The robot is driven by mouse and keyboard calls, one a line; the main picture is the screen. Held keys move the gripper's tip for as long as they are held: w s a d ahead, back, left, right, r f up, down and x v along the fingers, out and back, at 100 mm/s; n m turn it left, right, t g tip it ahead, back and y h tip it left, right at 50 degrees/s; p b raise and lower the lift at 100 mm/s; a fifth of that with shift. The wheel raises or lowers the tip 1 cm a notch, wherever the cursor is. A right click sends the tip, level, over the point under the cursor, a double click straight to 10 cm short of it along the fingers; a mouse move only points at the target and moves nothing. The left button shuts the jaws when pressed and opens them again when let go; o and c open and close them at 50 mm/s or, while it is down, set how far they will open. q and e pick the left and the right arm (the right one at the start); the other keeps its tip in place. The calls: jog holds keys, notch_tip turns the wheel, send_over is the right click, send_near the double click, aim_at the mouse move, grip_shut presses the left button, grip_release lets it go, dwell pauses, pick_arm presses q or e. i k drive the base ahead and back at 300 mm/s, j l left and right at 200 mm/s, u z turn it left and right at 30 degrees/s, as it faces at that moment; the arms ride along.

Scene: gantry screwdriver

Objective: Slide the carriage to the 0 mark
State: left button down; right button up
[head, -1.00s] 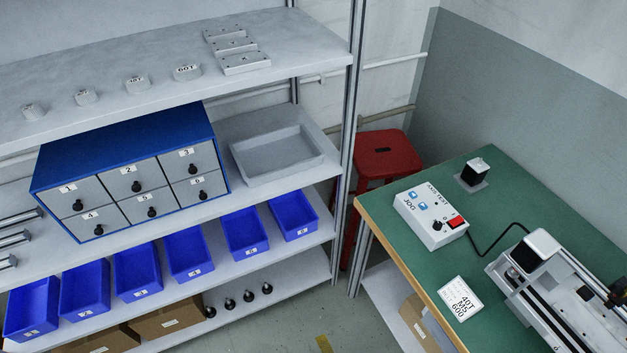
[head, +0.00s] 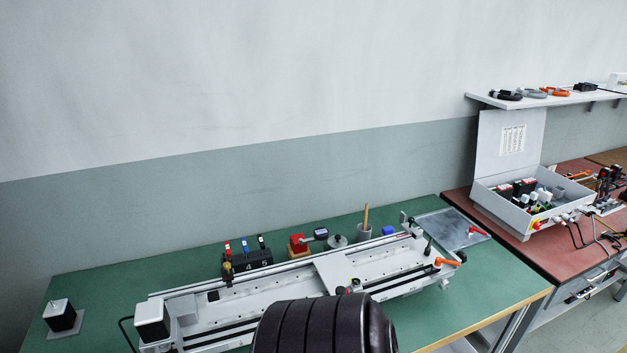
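A long pale gantry rail unit (head: 240,310) lies across the green bench, running from lower left to upper right. A flat grey plate (head: 333,272), which looks like the carriage, spans the rails near the middle. Its near end is partly covered by a dark ribbed cylinder in the foreground, probably part of my arm. A white motor block (head: 152,318) sits at the rail's left end. An orange-red lever (head: 447,263) is at the right end. I cannot make out a 0 mark. Neither gripper shows in the head view.
A black holder (head: 247,262) with coloured-handled tools, a red block (head: 297,244) and a grey cup (head: 364,233) stand behind the rail. A black-and-white post (head: 60,315) stands at the left. A control box (head: 530,205) is on the red bench at right.

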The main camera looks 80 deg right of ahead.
aim_at(336, 272)
jog(key=z, duration=2.8)
